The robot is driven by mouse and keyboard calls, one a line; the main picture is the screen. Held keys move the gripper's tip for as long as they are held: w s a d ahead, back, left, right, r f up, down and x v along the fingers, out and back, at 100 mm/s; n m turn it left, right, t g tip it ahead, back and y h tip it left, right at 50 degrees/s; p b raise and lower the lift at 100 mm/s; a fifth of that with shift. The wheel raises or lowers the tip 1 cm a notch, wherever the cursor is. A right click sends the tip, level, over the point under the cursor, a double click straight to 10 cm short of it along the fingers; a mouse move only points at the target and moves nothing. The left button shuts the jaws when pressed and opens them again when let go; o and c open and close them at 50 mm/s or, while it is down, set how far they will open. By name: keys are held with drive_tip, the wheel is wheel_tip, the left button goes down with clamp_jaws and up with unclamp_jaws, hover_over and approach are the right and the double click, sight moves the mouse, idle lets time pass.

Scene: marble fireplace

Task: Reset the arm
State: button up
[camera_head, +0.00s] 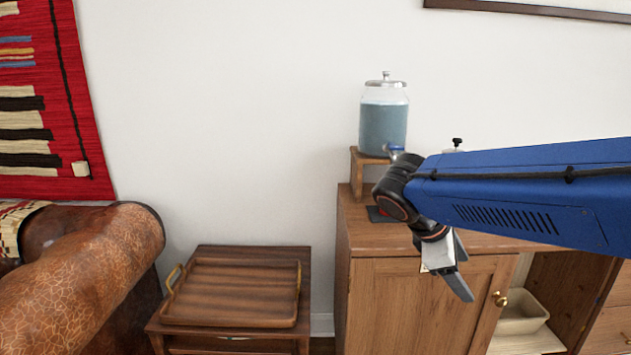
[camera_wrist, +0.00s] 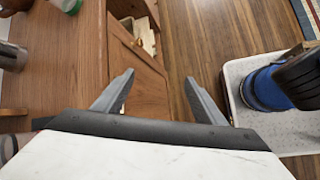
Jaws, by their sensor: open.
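My gripper (camera_head: 458,270) is at the end of my blue arm, in front of the wooden cabinet (camera_head: 420,300) in the head view. Its two grey fingers point down. In the wrist view my gripper (camera_wrist: 162,98) shows its fingers spread apart, with nothing between them. Below them are the cabinet front and the wood floor (camera_wrist: 190,50). The cabinet top (camera_wrist: 60,85) lies to the left of the fingers in that view. The arm hides part of the cabinet top in the head view.
A glass dispenser (camera_head: 384,125) with blue liquid stands on a wooden riser (camera_head: 357,165) on the cabinet. A cream bin (camera_head: 522,312) sits in an open compartment at right. A wooden tray (camera_head: 235,290) rests on a side table left of the cabinet. A leather armchair (camera_head: 85,270) stands far left.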

drive_tip(key=s+f+m+t+y, duration=0.2)
drive_tip(key=s+f+m+y, duration=0.5)
drive_tip(key=s+m, duration=0.6)
wheel_tip(320, 180, down, 2)
drive_tip(key=shift+s+a+m+t, duration=0.25)
drive_tip(key=shift+s+m+t, duration=0.15)
drive_tip(key=shift+s, duration=0.5)
